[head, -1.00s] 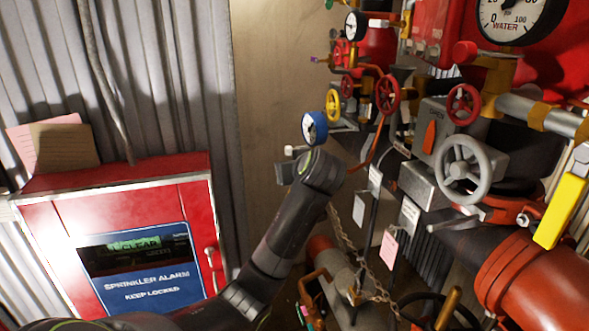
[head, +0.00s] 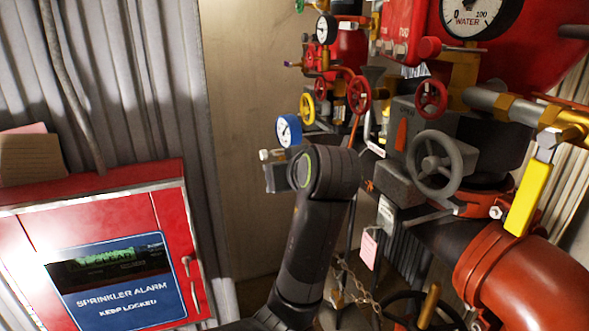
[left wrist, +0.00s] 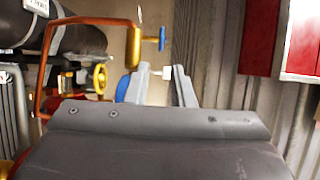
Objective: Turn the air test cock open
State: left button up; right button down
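A small blue handle (left wrist: 162,40) on a brass fitting (left wrist: 132,46) shows in the left wrist view; it may be the air test cock, but I see no label. In the head view my arm hides that spot. A blue-rimmed gauge (head: 289,130) sits just above my left gripper (head: 273,170); its blue side (left wrist: 122,88) also shows in the left wrist view. My left gripper's two grey fingers (left wrist: 162,88) stand apart with no visible grip on anything. A small white piece (left wrist: 160,72) shows between their tips. My right gripper is out of view.
A red sprinkler alarm cabinet (head: 110,255) stands left. Red handwheels (head: 359,94), a grey handwheel (head: 435,163) and a yellow lever (head: 528,198) crowd the right. A copper pipe loop (left wrist: 48,75) lies left of the fingers. The plywood wall (head: 250,80) is bare.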

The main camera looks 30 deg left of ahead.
pick_arm(q)
jog(key=v, duration=0.5)
jog(key=shift+a, duration=0.15)
